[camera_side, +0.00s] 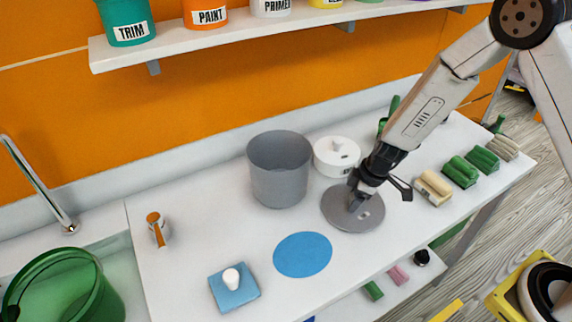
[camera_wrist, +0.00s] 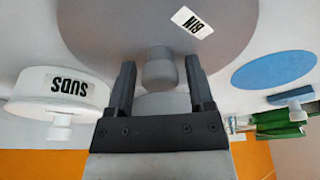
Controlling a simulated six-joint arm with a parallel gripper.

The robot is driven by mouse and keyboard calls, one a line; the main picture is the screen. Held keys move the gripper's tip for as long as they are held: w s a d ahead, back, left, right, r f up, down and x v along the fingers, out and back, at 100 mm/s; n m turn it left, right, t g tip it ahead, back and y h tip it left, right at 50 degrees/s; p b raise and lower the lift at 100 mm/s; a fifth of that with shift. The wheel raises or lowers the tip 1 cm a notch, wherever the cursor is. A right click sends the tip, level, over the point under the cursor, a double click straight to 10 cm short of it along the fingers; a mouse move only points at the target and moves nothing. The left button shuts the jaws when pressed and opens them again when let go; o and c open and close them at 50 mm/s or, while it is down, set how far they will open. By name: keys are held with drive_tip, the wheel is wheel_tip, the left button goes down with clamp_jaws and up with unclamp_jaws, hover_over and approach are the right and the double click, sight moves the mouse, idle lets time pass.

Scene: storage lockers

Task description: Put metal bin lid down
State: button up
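The metal bin lid (camera_side: 368,222) is a grey disc that appears to lie flat on the white table, to the right of the grey bin (camera_side: 281,175). The bin stands upright with its top uncovered. In the wrist view the lid (camera_wrist: 110,25) fills the top, with a BIN label. My gripper (camera_side: 357,200) is low over the lid's middle. In the wrist view its two fingers (camera_wrist: 160,72) stand on either side of the lid's grey knob (camera_wrist: 160,66), with a visible gap on each side. The gripper is open.
A blue disc (camera_side: 302,254) is flat on the table in front. A white SUDS container (camera_side: 338,150) stands close behind the lid. A blue square piece with a white knob (camera_side: 242,296) lies front left. Green blocks (camera_side: 461,170) and a tan block (camera_side: 434,187) lie right.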

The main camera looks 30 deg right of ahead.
sight(367, 207)
drive_tip(key=shift+o, duration=0.2)
drive_tip(key=shift+r, duration=0.15)
drive_tip(key=shift+v, duration=0.85)
drive_tip(key=v, duration=1)
drive_tip(key=shift+r, duration=0.15)
drive_tip(key=shift+s, duration=0.1)
drive_tip(key=s+d+r+m+h, duration=0.1)
drive_tip(key=s+m, duration=0.3)
drive_tip(key=s, duration=0.1)
drive_tip(key=s+d+r+m+h, duration=0.1)
drive_tip(key=s+m, duration=0.4)
drive_tip(key=s, duration=0.1)
drive_tip(key=shift+s+d+r, duration=0.25)
drive_tip(key=shift+d, duration=0.15)
